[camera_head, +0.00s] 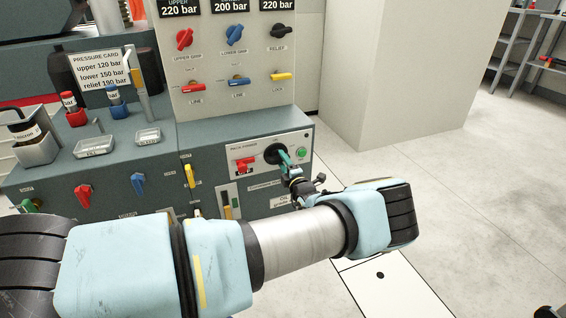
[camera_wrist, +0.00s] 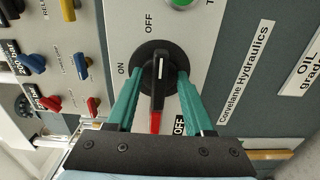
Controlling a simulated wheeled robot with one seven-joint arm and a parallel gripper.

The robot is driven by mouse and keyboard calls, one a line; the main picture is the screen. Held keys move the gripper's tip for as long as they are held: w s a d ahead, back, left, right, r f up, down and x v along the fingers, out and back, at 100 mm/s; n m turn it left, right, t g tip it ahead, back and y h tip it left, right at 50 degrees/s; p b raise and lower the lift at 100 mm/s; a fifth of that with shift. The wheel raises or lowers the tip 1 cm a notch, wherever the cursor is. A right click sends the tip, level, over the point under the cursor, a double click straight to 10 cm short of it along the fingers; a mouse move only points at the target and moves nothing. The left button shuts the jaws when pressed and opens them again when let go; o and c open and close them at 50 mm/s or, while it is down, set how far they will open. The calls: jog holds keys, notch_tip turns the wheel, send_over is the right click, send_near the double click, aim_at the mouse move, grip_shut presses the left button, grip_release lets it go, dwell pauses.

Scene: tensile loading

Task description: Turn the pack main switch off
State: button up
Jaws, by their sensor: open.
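The pack main switch is a black rotary knob (camera_wrist: 158,76) with a raised handle and a white line, on a light panel. It also shows in the head view (camera_head: 274,152). In the wrist view, the ON label (camera_wrist: 121,69) is left of the knob and the OFF label (camera_wrist: 149,23) is above it. The white line runs nearly upright in the picture, on the OFF side rather than toward ON. My gripper (camera_wrist: 157,82) is open, with one teal finger on each side of the handle. I cannot tell whether either finger touches it. The fingers hide parts of the knob's rim.
A red control (camera_head: 245,163) with an OFF label sits left of the switch; a green button (camera_head: 302,153) is right of it. Yellow valve handles (camera_head: 189,175) are further left.

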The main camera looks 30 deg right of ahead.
jog(key=s+a, duration=0.1)
jog(key=s, duration=0.9)
jog(key=shift+s+a+p, duration=0.15)
jog(key=shift+s+p, duration=0.15)
jog(key=shift+p, duration=0.15)
